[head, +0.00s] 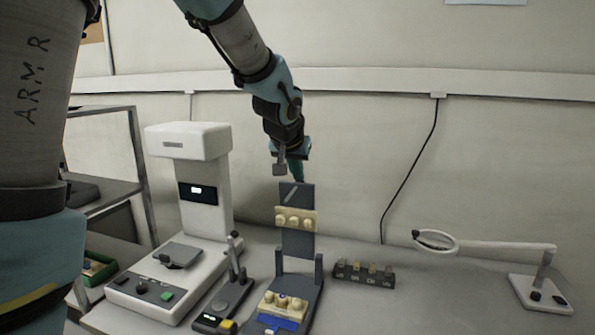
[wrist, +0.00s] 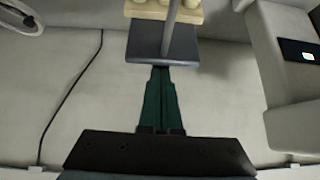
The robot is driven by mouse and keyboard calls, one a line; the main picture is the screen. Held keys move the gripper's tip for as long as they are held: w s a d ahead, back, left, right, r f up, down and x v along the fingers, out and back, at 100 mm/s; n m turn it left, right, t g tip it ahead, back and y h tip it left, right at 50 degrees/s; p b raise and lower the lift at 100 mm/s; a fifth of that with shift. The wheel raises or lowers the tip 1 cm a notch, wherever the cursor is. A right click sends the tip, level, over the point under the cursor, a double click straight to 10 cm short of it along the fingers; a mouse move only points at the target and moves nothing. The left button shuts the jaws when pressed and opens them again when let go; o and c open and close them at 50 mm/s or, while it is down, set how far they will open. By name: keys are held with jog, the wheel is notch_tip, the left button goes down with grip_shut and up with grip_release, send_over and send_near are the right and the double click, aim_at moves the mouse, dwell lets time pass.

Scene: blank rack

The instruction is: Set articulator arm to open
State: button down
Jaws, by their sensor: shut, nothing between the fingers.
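The articulator (head: 290,265) stands on the bench, a dark grey frame with a base (head: 312,300) and an upper arm (head: 297,243). The upper arm stands upright and carries a cream tooth cast (head: 296,219); another cast (head: 282,302) sits on the base. My gripper (head: 297,172) is at the top end of the upper arm. In the wrist view its green fingers (wrist: 161,75) are together and empty, with their tips at the edge of the arm's dark plate (wrist: 146,42). A grey pin (wrist: 168,35) crosses that plate. I cannot tell whether the fingers touch the plate.
A white bench machine (head: 205,195) stands left of the articulator, with a small dark device (head: 229,298) between them. A dark block with several labelled slots (head: 363,275) sits right of the articulator. A magnifier lamp (head: 500,247) is at the far right. The wall is behind.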

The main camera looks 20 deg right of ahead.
jog(key=shift+w+d, duration=1)
jog(key=shift+w, duration=0.1)
jog(key=shift+r, duration=0.1)
